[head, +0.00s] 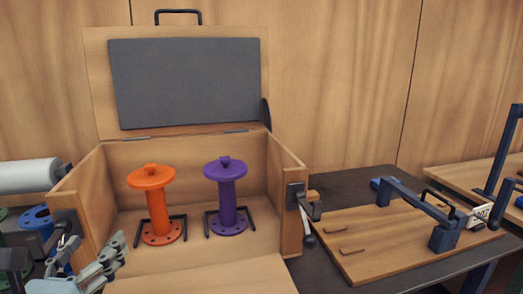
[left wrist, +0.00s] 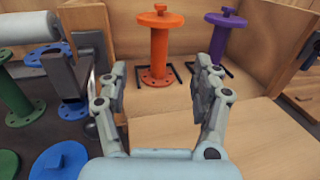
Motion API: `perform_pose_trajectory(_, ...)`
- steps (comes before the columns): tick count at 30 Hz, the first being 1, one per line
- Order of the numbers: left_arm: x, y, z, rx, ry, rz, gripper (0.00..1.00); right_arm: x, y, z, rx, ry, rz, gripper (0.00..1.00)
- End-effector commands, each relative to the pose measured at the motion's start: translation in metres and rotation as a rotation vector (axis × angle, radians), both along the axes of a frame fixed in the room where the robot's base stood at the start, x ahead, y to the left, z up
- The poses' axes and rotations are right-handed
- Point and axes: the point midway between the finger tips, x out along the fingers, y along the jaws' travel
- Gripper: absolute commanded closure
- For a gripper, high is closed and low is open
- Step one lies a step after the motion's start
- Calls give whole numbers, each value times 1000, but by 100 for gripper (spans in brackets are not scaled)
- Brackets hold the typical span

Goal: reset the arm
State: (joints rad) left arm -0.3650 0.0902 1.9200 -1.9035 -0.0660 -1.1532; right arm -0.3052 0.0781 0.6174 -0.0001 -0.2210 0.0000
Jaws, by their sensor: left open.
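My left gripper (head: 117,254) is at the lower left of the head view, in front of the open wooden box (head: 95,193). In the left wrist view the left gripper (left wrist: 161,82) is open, with nothing between its fingers. An orange flanged pipe (head: 156,205) stands upright inside the box, at the left. A purple flanged pipe (head: 227,200) stands upright to its right. In the left wrist view the orange pipe (left wrist: 159,52) shows beyond and between the fingers, apart from them. The purple pipe (left wrist: 218,45) shows farther right. My right gripper is not in view.
The raised lid (head: 97,100) stands at the back. A wooden board (head: 370,252) with a blue bar frame is at the right.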

Motion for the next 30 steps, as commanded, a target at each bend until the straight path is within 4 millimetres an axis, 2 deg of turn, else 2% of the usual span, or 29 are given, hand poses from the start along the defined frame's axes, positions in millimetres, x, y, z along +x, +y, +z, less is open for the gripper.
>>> perform_pose_trajectory(2, 0, 0, 0, 0, 0, 0, 34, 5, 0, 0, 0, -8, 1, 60)
perform_pose_trajectory(11, -10, 30, 26, -305, -88, 134, 34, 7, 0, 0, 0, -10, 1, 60)
perform_pose_trajectory(15, -19, 51, 36, -514, -141, 225, 34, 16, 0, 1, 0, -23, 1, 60)
perform_pose_trajectory(20, -38, 81, 40, -849, -212, 372, 34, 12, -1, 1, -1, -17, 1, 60)
perform_pose_trajectory(23, -56, 100, 33, -1113, -256, 496, 34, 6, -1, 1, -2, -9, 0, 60)
perform_pose_trajectory(26, -80, 113, 15, -1439, -290, 663, 34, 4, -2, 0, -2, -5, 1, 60)
perform_pose_trajectory(30, -119, 105, -21, -1881, -290, 950, 34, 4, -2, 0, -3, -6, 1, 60)
